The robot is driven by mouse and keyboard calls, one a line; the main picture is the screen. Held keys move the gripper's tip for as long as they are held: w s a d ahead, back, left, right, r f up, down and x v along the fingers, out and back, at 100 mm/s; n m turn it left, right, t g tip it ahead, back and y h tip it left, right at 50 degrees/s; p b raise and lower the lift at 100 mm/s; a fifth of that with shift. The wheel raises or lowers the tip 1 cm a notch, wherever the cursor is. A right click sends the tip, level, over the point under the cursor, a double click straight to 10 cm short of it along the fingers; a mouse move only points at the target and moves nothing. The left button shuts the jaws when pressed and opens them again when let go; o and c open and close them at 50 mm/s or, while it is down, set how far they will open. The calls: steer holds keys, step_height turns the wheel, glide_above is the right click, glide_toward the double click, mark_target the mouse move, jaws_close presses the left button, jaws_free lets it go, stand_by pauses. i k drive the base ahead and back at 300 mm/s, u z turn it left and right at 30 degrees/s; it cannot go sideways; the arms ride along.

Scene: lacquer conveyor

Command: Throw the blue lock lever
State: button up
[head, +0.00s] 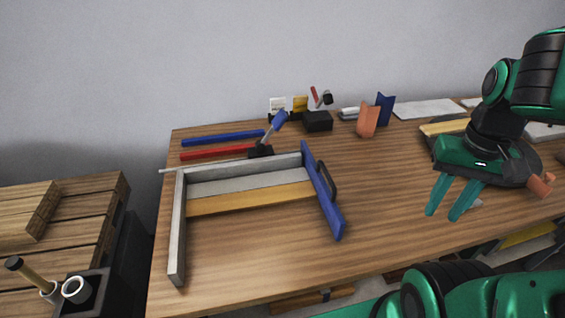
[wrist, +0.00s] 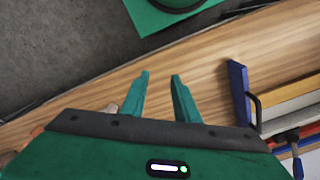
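The blue lock lever (head: 280,118) stands tilted up to the right on a small dark base (head: 260,150), behind the frame on the table. In the wrist view, what looks like its blue end (wrist: 297,168) shows at the lower right edge. My gripper (head: 445,214) is over the right part of the table, well to the right of the lever and nearer the front. Its two green fingers are apart with nothing between them, as the wrist view also shows (wrist: 160,76).
A grey frame (head: 178,225) with a blue end plate (head: 322,190) and black handle (head: 327,180) lies before the lever. Blue (head: 222,138) and red bars (head: 215,153) lie left of it. A black box (head: 318,121) and orange block (head: 367,119) stand to its right. The table's front middle is clear.

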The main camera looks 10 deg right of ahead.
mark_target(280, 118)
steer(key=k, duration=1.2)
steer(key=u, duration=0.5)
steer(key=i, duration=0.7)
steer(key=u, duration=0.1)
